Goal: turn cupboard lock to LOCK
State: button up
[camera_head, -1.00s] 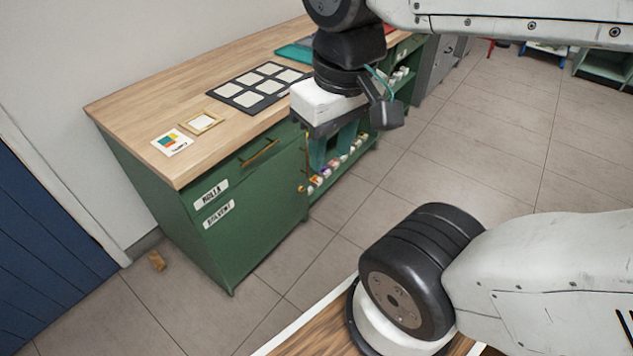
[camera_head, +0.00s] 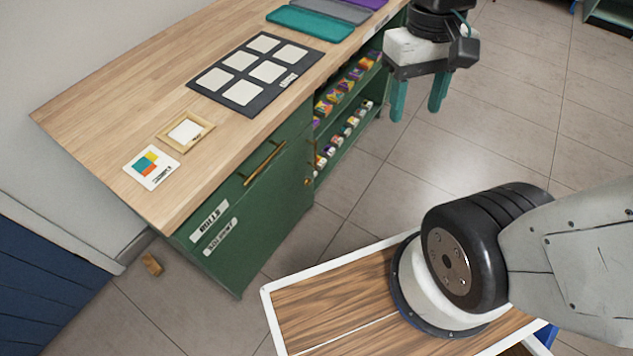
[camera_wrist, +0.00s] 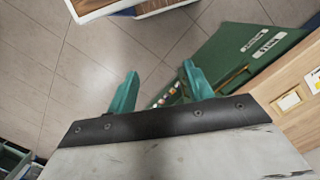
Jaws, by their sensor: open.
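The green cupboard (camera_head: 262,233) stands under the wooden worktop at the left. A small brass round piece (camera_head: 308,181), possibly the lock, sits at its front right edge; its setting is too small to read. A brass bar handle (camera_head: 265,162) is above and left of it. My gripper (camera_head: 417,112) is open and empty, teal fingers pointing down over the floor, right of the cupboard and apart from it. In the wrist view the open fingers (camera_wrist: 160,70) show floor between them, with the cupboard (camera_wrist: 232,52) to the right; I cannot make out the lock there.
Open shelves (camera_head: 345,110) with small coloured items adjoin the cupboard. The worktop (camera_head: 110,110) carries a dark panel of pale squares (camera_head: 245,95), a small frame (camera_head: 186,131) and a colour card (camera_head: 151,166). A small brown block (camera_head: 152,264) lies on the floor. Floor right of the shelves is clear.

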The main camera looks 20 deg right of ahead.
jog(key=w+d+f+g+h, duration=0.1)
jog(key=w+d+f, duration=0.3)
jog(key=w+f, duration=0.5)
jog(key=w+d+f+g, duration=0.1)
jog(key=w+d+f, duration=0.4)
jog(key=f, duration=0.5)
jog(key=w+d+f+n+t, duration=0.15)
jog(key=w+f, duration=0.25)
jog(key=f, duration=0.8)
jog(key=w+d+f+n+t, duration=0.15)
jog(key=w+f, duration=0.25)
jog(key=f, duration=0.7)
jog(key=n+t+y, duration=0.5)
jog(key=t+y, duration=0.4)
jog(key=t, duration=0.2)
send_near(308, 182)
jog(key=f+x, duration=0.1)
jog(key=x, duration=0.6)
